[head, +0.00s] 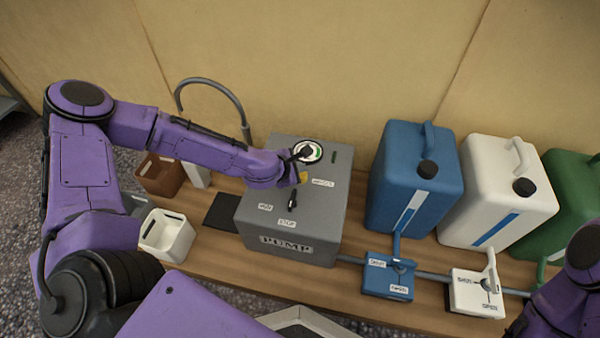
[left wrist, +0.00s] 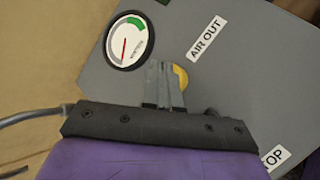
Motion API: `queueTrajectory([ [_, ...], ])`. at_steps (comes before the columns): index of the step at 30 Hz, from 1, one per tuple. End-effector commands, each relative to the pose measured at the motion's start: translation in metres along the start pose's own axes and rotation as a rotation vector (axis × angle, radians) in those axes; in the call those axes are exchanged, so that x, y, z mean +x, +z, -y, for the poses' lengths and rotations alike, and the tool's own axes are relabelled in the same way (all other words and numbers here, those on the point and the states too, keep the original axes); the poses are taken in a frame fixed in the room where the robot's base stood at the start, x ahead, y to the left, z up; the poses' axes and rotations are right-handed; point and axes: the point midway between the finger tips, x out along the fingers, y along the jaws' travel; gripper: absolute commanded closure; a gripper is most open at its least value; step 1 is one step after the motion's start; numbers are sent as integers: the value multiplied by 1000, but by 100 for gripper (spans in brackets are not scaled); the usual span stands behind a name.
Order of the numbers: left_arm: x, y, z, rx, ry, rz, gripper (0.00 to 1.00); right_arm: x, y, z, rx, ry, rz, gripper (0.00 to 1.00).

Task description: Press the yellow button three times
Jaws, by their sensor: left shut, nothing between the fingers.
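The yellow button (head: 303,178) is on the sloping top face of the grey pump box (head: 330,215), beside the AIR OUT label. In the left wrist view the yellow button (left wrist: 181,77) shows as a part disc behind my fingers, which hide its left side. My left gripper (head: 297,171) is shut and empty, over the button; it also shows in the left wrist view (left wrist: 162,75). I cannot tell whether the fingertips touch the button or whether it is pushed in. My right gripper is out of view; only part of that arm shows at lower right.
Blue (head: 410,185), white (head: 495,195) and green (head: 575,200) canisters stand to the right. A white bin (head: 166,238) and a brown bin (head: 158,177) stand left.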

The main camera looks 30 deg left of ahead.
Motion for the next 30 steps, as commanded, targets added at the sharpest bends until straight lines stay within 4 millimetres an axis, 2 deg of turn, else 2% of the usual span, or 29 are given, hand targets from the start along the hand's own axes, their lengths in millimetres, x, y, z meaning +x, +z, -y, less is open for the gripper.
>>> queueTrajectory([
  [30, 9, -7, 7, 0, -1, -2, 100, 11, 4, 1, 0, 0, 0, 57],
])
